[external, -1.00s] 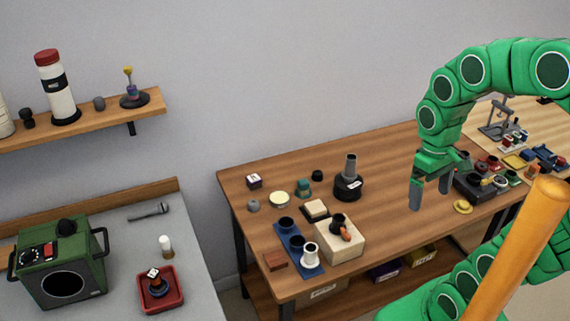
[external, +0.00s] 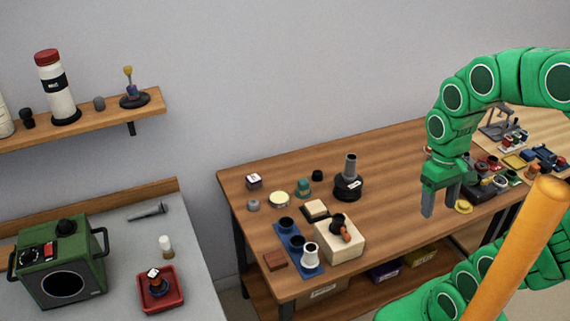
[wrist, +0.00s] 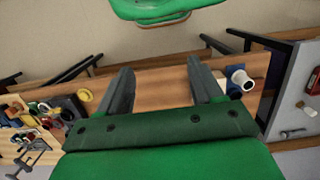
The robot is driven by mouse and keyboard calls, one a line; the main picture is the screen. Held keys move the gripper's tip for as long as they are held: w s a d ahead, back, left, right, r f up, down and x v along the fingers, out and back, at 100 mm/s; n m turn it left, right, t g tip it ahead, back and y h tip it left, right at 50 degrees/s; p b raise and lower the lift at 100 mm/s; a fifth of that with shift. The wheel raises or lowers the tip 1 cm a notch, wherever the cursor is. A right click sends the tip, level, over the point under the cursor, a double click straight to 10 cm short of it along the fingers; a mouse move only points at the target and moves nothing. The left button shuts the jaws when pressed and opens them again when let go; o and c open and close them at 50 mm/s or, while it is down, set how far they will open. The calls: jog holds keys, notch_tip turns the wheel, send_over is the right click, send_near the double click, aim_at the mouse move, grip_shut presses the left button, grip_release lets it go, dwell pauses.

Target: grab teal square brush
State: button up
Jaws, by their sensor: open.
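A small teal square block-like item (external: 303,188), which looks like the teal brush, stands on the wooden table, left of the black base with the grey cylinder. I cannot make it out in the wrist view. My gripper (external: 441,204) is over the right part of the table, well to the right of the teal item. Its two grey fingers point down, apart, with nothing between them. The wrist view also shows my gripper (wrist: 158,72) open and empty, with bare table behind the fingers.
Near the teal item are a black base with a grey cylinder (external: 349,184), a pale round disc (external: 279,198) and a small black knob (external: 317,175). A beige block (external: 338,243) and a blue tray (external: 292,250) are in front. The table between item and gripper is mostly clear.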

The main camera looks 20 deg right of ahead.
jog(key=w+a, duration=0.1)
jog(key=w, duration=1)
jog(key=t, duration=0.2)
send_over(304, 181)
jog(key=f, duration=1.9)
jog(key=shift+s+d, duration=0.15)
jog(key=shift+s, duration=0.25)
jog(key=shift+w+a+f, duration=0.2)
jog(key=shift+w+f, duration=0.15)
jog(key=shift+f, duration=0.3)
jog(key=shift+w+f, duration=0.1)
jog(key=shift+f, duration=3.6)
jog(key=c, duration=1.1)
jog(key=shift+o, duration=0.2)
jog(key=shift+r, duration=0.15)
